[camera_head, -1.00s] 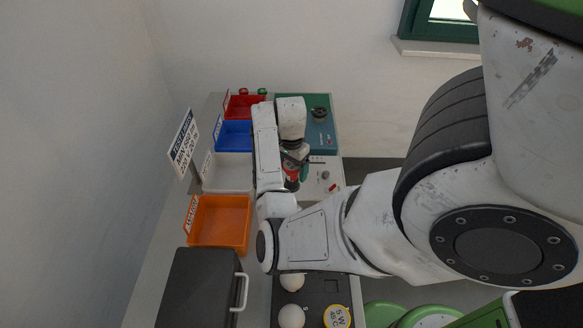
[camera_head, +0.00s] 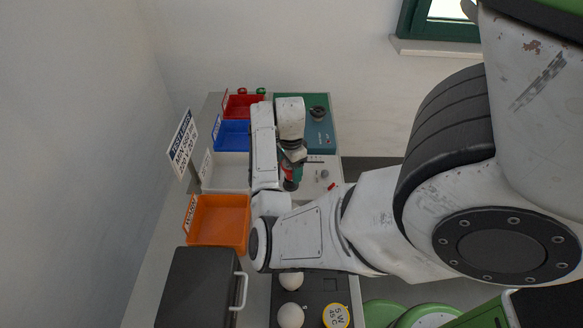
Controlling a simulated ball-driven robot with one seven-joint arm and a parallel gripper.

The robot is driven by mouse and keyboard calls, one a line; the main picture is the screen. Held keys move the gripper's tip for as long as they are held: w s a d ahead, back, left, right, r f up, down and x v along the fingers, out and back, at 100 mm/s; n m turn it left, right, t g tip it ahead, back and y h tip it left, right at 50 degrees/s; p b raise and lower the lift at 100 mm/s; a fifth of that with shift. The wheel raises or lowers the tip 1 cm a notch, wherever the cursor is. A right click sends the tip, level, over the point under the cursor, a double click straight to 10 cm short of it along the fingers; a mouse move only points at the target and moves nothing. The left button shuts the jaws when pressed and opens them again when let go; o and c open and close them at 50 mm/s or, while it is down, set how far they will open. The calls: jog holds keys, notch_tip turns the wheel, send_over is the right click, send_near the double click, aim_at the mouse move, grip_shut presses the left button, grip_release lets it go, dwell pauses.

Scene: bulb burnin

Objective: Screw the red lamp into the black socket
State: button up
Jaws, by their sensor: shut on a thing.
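My gripper (camera_head: 293,173) points down over the white-topped panel (camera_head: 314,181), below the white arm links. The lamp is mostly hidden by the fingers and wrist. A round black fitting (camera_head: 319,113) stands on the green panel farther back.
Red (camera_head: 243,106), blue (camera_head: 233,134), white (camera_head: 226,172) and orange (camera_head: 220,219) bins line the left side. A dark case (camera_head: 198,287) is in front. White bulbs (camera_head: 290,316) sit in a black tray (camera_head: 312,292). A small grey post (camera_head: 325,174) and red lever (camera_head: 333,187) stand right of the gripper.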

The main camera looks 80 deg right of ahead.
jog(key=m, duration=0.3)
jog(key=w+m, duration=0.1)
jog(key=m, duration=0.1)
jog(key=shift+d+m+b, duration=0.1)
jog(key=shift+m+b, duration=0.2)
jog(key=shift+m, duration=0.1)
jog(key=m+b, duration=0.1)
jog(key=m, duration=0.3)
jog(key=m+b, duration=0.2)
jog(key=m, duration=0.4)
jog(key=shift+s+f, duration=0.1)
jog(key=m+b, duration=0.1)
jog(key=m, duration=0.1)
jog(key=shift+s+m, duration=0.1)
jog(key=shift+m, duration=0.3)
jog(key=o, duration=0.8)
jog(key=shift+a, duration=0.2)
jog(key=shift+o, duration=0.6)
jog(key=shift+s, duration=0.1)
